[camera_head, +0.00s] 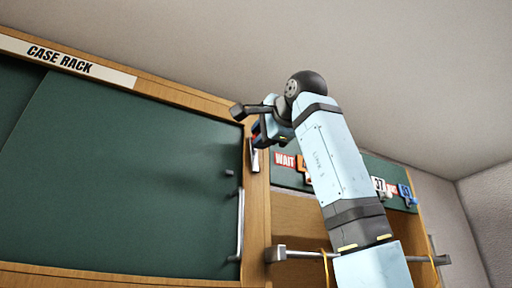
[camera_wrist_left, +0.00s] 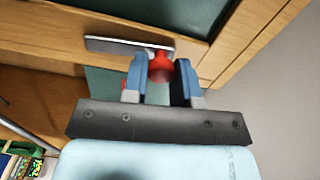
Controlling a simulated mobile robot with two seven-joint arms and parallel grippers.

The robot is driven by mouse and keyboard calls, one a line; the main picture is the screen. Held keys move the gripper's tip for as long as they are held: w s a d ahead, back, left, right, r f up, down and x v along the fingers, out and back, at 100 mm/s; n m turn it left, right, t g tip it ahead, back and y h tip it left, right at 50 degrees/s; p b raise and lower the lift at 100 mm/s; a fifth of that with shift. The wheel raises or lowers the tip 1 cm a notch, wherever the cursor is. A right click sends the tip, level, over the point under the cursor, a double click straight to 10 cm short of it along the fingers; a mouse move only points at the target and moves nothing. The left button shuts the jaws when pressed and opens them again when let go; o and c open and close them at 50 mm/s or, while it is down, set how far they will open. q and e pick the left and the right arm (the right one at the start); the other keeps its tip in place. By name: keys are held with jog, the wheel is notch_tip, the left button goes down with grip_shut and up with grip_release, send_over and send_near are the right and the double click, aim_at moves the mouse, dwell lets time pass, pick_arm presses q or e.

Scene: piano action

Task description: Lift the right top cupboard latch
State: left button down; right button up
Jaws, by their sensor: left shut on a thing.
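The right top cupboard latch is a grey metal plate (camera_head: 254,158) on the wooden post at the right edge of the dark green cupboard door (camera_head: 150,165), with a red knob on it. In the left wrist view the plate (camera_wrist_left: 112,45) lies along the wood, and the red knob (camera_wrist_left: 160,67) sits between the two blue fingers. My left gripper (camera_head: 258,133) is shut on this red knob. The fingers and wrist hide part of the latch in the head view. My right gripper is not in view.
A vertical metal handle (camera_head: 240,225) and a small dark peg (camera_head: 229,173) are on the door below the latch. A "CASE RACK" sign (camera_head: 60,58) is at the top left.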

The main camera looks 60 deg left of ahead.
pick_arm(q)
jog(key=shift+w+m, duration=0.65)
jog(key=shift+m, duration=0.35)
jog(key=c, duration=0.9)
grip_release()
jog(key=shift+w, duration=0.1)
jog(key=d+b, duration=0.1)
jog(key=d, duration=0.3)
jog(key=d+b, duration=0.1)
jog(key=d, duration=0.4)
jog(key=s+d+b, duration=0.1)
jog(key=d, duration=0.4)
jog(key=shift+a, duration=0.1)
